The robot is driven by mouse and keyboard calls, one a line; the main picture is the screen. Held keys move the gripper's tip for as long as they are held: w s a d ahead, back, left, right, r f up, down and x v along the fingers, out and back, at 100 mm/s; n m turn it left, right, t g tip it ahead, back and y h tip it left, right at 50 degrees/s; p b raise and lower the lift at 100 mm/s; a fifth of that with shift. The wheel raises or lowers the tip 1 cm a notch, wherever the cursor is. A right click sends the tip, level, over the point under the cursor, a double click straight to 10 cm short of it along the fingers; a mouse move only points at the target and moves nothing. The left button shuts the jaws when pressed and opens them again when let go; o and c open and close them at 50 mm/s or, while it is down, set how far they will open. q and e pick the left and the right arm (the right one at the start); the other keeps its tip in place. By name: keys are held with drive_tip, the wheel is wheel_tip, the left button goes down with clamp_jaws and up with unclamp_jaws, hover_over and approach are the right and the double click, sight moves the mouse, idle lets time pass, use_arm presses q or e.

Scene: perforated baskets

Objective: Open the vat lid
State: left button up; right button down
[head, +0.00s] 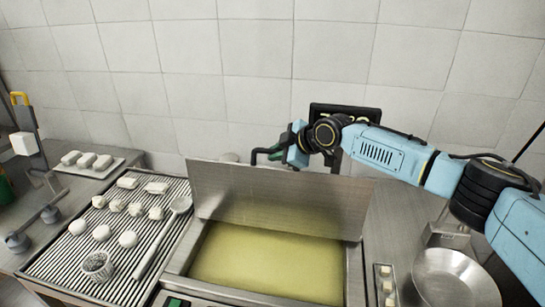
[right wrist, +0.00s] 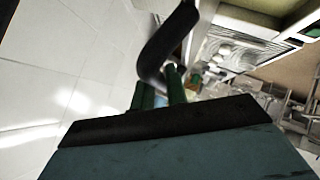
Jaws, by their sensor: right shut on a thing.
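The vat (head: 265,262) stands at the bottom centre of the head view with yellowish liquid inside. Its flat metal lid (head: 280,200) is raised, standing nearly upright along the vat's far edge, and the vat is uncovered. My right gripper (head: 276,154) is behind the lid's top edge, its arm coming in from the right. In the right wrist view my right gripper's green fingers (right wrist: 160,92) are shut on a dark curved handle (right wrist: 168,45). The handle's join to the lid is hidden. My left gripper is not in view.
A ribbed rack (head: 75,250) at left holds several white pieces, a ladle (head: 160,238) and a small dark basket (head: 97,265). A white tray (head: 85,164) is farther back. A metal pan (head: 452,278) is at right. The tiled wall (head: 250,50) stands close behind.

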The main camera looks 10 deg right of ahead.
drive_tip(key=shift+f, duration=0.3)
drive_tip(key=c, duration=1.4)
unclamp_jaws()
drive_tip(key=shift+r, duration=0.1)
drive_tip(key=shift+s+d+r, duration=0.2)
drive_tip(key=shift+d+r, duration=0.15)
drive_tip(key=b+v, duration=0.1)
drive_tip(key=v, duration=1.1)
drive_tip(key=shift+s+b, duration=0.25)
drive_tip(key=shift+b, duration=0.05)
